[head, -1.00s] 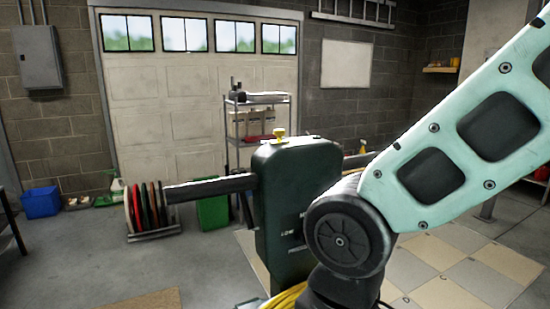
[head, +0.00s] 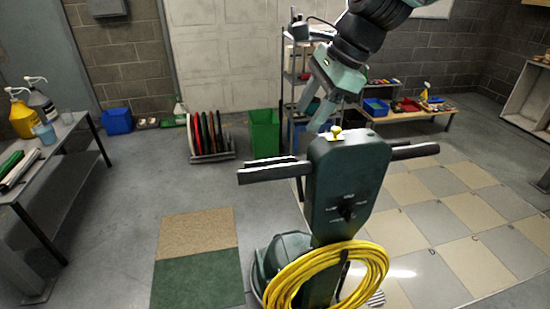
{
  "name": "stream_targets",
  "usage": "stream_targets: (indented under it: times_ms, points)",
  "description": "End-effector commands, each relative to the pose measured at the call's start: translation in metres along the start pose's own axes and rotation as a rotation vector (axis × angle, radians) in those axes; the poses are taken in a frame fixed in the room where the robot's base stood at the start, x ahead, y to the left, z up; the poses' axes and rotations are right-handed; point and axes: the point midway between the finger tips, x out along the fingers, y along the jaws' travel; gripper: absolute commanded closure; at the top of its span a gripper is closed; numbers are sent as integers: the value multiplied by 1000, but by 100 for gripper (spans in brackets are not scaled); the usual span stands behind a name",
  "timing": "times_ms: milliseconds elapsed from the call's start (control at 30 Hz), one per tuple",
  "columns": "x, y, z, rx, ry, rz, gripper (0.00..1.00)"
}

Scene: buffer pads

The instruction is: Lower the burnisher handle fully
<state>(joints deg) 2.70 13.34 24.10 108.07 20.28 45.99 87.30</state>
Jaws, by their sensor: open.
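The burnisher (head: 283,258) is a dark green floor machine on the floor at the centre. Its handle (head: 346,185) stands up as a green head with a dial on its face. Black grips stick out left (head: 275,173) and right (head: 415,151), and a yellow knob (head: 336,131) sits on top. A coiled yellow cord (head: 330,272) hangs on the front and hides part of the body. My gripper (head: 313,117) points down and to the left, open and empty. Its fingers appear just above and behind the head, near the knob; the exact gap is unclear.
Brown and green floor pads (head: 197,265) lie left of the burnisher. A table with bottles (head: 60,140) stands at far left. A pad rack (head: 212,157), green bin (head: 265,133) and shelf stand behind. Checkered tiles (head: 450,215) cover the right floor.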

Motion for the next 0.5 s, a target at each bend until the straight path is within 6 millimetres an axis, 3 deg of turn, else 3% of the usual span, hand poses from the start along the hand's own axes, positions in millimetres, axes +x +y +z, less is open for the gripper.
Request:
stream_targets:
  times_ms: [500]
  points:
    - [101, 2, 1, -5, 0, 8, 48]
